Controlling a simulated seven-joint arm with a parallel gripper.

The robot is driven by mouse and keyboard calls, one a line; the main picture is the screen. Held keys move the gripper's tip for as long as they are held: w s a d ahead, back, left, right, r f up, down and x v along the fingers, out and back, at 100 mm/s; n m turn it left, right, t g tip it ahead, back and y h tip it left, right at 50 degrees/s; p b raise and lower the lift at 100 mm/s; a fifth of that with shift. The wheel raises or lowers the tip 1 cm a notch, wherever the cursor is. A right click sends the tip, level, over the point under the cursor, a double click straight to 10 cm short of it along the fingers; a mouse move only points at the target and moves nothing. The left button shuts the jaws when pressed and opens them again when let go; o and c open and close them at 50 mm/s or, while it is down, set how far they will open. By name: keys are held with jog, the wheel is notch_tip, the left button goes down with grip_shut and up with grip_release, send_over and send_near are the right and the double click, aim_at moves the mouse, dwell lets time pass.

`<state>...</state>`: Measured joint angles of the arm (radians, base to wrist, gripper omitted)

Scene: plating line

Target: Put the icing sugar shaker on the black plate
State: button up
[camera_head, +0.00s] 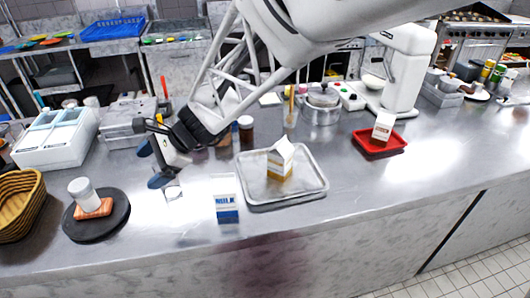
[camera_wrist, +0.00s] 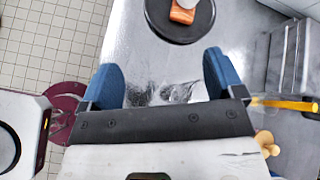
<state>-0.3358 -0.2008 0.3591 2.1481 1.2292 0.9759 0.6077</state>
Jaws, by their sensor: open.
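A white cylinder (camera_head: 83,193), which looks like the icing sugar shaker, rests on an orange, fish-like block (camera_head: 95,209) on the round black plate (camera_head: 85,232) at the left front of the counter. In the wrist view the black plate (camera_wrist: 155,25) shows at the top edge, with the orange block (camera_wrist: 183,14) on it and only a bit of the white cylinder (camera_wrist: 187,3). My gripper (camera_head: 154,165) is open and empty, above the counter to the right of and behind the plate. Its blue fingers also show in the wrist view (camera_wrist: 162,80), with bare counter between them.
A milk carton (camera_head: 227,208) stands right of my gripper. A red tray (camera_head: 398,143) with a carton is farther right. A wicker basket (camera_head: 20,207) is at far left, near a white bin (camera_head: 50,150). A dark jar (camera_head: 246,131) stands behind.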

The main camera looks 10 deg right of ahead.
jog(key=s+d+r+n+t+h, duration=0.1)
jog(key=s+d+n+h, duration=0.2)
jog(key=s+d, duration=0.3)
jog(key=s+d+r+n+t+h, duration=0.1)
jog(key=s+d+n+h, duration=0.3)
jog(key=d, duration=1.1)
jog(key=s+d+r+n+t+h, duration=0.1)
jog(key=s+d+n+h, duration=0.3)
jog(key=s+d, duration=0.5)
jog(key=shift+s+d+r+n, duration=0.4)
jog(key=shift+d+r+n, duration=0.3)
jog(key=shift+d, duration=0.4)
